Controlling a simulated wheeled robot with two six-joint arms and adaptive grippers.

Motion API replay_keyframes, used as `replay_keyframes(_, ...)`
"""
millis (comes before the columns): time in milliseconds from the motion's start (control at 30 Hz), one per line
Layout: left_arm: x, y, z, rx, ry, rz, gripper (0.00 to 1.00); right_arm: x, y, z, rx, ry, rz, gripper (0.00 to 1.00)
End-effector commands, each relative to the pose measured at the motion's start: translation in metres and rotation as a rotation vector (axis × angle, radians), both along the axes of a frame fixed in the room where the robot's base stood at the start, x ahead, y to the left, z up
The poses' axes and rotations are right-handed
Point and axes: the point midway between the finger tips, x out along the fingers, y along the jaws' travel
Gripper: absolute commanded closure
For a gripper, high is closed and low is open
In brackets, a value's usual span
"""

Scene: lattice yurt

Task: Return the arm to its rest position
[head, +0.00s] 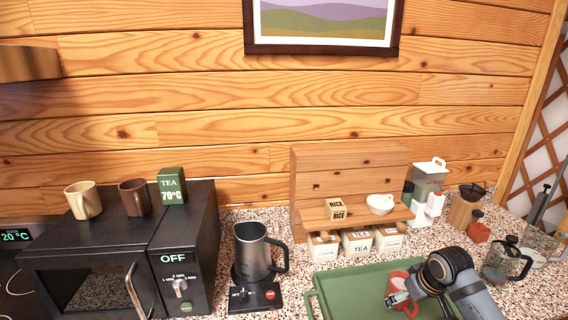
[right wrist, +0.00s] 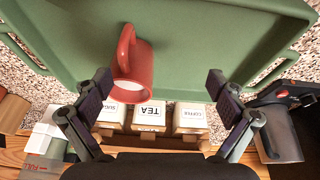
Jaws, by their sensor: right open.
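My right gripper (head: 402,298) reaches in from the lower right over the green tray (head: 340,282). In the right wrist view its two fingers (right wrist: 159,84) stand wide apart with nothing clamped between them. A red mug (head: 397,279) is on the tray close to the fingertips and partly hidden by the gripper in the head view. In the right wrist view the red mug (right wrist: 143,66) shows its handle and pale inside, nearer the left finger, with a gap to the right one. My left gripper is not in view.
A wooden shelf (head: 350,165) with labelled boxes (head: 357,242) stands behind the tray. A kettle (head: 254,252) stands left of it, beside a black microwave (head: 180,255). A glass press (head: 505,262) and a brown grinder (head: 464,209) stand at the right. The tray's left part is clear.

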Motion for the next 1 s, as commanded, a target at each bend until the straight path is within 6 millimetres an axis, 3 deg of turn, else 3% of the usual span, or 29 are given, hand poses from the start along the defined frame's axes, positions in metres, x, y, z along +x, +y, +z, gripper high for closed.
replay_keyframes(33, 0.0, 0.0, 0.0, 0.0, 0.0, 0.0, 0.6, -0.023, 0.027, -0.028, -0.002, 0.02, 0.028, 0.05)
replay_keyframes(100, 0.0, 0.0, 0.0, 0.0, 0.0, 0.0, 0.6, -0.051, 0.054, -0.052, -0.014, 0.026, 0.049, 0.05)
replay_keyframes(233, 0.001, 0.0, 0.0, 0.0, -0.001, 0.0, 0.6, -0.095, 0.087, -0.075, -0.026, 0.028, 0.052, 0.05)
replay_keyframes(433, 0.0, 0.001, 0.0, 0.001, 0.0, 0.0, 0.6, -0.151, 0.113, -0.086, -0.035, 0.027, 0.016, 0.05)
replay_keyframes(700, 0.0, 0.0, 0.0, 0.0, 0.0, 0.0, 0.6, -0.213, 0.122, -0.078, -0.06, 0.034, -0.077, 0.05)
replay_keyframes(1000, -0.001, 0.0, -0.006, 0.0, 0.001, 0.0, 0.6, -0.199, 0.112, -0.173, -0.067, 0.07, -0.088, 0.05)
